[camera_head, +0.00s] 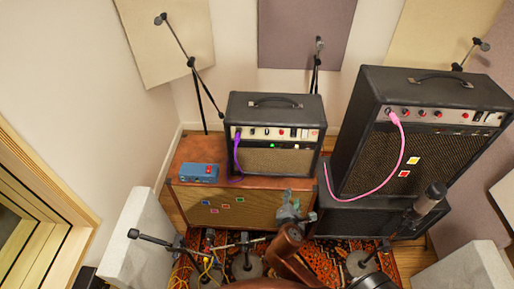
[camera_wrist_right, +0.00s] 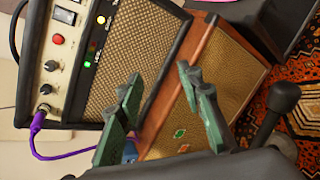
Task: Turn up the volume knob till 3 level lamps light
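The small black amp (camera_head: 275,160) stands on a wooden cabinet. Its front panel holds a purple cable plug, two dark knobs, a red button and light switches. The knobs (camera_wrist_right: 44,88) show in the right wrist view beside the plug; I cannot read which is volume. A green lamp (camera_head: 271,146) is lit below the panel, and it also shows in the right wrist view (camera_wrist_right: 86,63). A pale lamp (camera_wrist_right: 101,19) glows further along; a dim reddish mark lies between. My right gripper (camera_head: 290,208) is open and empty, in front of the cabinet, below the amp. My left gripper is out of view.
The cabinet (camera_head: 215,213) carries a blue pedal (camera_head: 199,172) left of the amp. A larger amp (camera_head: 415,135) with a pink cable stands at right. Mic stands and a microphone (camera_head: 428,198) flank the front. Cables and a patterned rug cover the floor.

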